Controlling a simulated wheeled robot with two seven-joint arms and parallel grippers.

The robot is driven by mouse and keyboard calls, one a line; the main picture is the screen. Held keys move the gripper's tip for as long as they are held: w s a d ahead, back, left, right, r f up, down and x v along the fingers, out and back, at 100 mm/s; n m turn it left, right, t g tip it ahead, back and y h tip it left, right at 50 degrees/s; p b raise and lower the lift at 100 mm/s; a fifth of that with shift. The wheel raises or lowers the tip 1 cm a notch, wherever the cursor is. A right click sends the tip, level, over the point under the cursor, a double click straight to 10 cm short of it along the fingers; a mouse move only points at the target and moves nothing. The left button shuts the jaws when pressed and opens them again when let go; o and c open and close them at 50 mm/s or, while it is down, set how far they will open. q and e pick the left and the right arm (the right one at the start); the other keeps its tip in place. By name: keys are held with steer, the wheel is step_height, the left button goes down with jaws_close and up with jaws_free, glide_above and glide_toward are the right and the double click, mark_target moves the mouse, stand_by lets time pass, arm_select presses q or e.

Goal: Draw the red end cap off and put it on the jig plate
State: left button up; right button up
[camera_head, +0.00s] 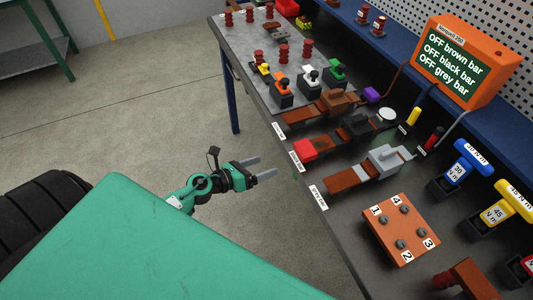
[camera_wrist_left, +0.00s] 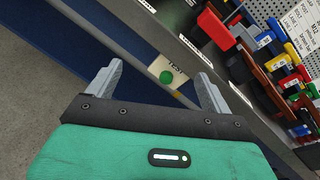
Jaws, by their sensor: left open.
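The red end cap (camera_head: 305,149) sits on the near end of the middle busbar, the one with the black block (camera_head: 356,127), on the dark bench. A red block (camera_wrist_left: 215,28) near the top of the left wrist view looks like the same cap. My left gripper (camera_head: 265,167) is open and empty, over the floor just off the bench's front edge, left of and apart from the cap. Its fingers (camera_wrist_left: 160,72) also show in the wrist view with nothing between them. A grey plate (camera_head: 240,50) with red posts lies at the bench's far end; I cannot tell whether it is the jig plate.
A brown-block bar (camera_head: 338,102) and a grey-block bar (camera_head: 385,160) flank the middle one. A copper-coloured numbered block (camera_head: 385,222) and torque drivers (camera_head: 460,170) stand nearer. An orange screen (camera_head: 460,60) reads OFF for brown, black and grey bars. The floor beside the bench is clear.

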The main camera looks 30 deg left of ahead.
mark_target(306, 149)
arm_select(q)
steer(key=s+d+r+m+h, duration=0.15)
steer(key=d+r+m, duration=0.25)
steer(key=r+m, duration=0.4)
steer(key=shift+n+g+h, duration=0.25)
steer(key=shift+n+g, duration=0.25)
steer(key=p+x, duration=0.1)
steer(key=x, duration=0.3)
steer(key=p+x, duration=0.2)
steer(key=x, duration=0.2)
steer(key=r+p+x, duration=0.1)
steer(key=x, duration=0.3)
steer(key=shift+w+a, duration=0.1)
steer(key=shift+w, duration=0.2)
steer(key=shift+w+d+f, duration=0.2)
steer(key=shift+w+d, duration=0.15)
steer(key=shift+w, duration=0.05)
arm_select(e)
steer(key=r, duration=0.4)
steer(key=shift+s+d+r, duration=0.15)
steer(key=shift+d+r, duration=0.1)
steer(key=shift+r, duration=0.05)
arm_select(q)
steer(key=c, duration=1.2)
arm_select(e)
steer(key=shift+a, duration=0.15)
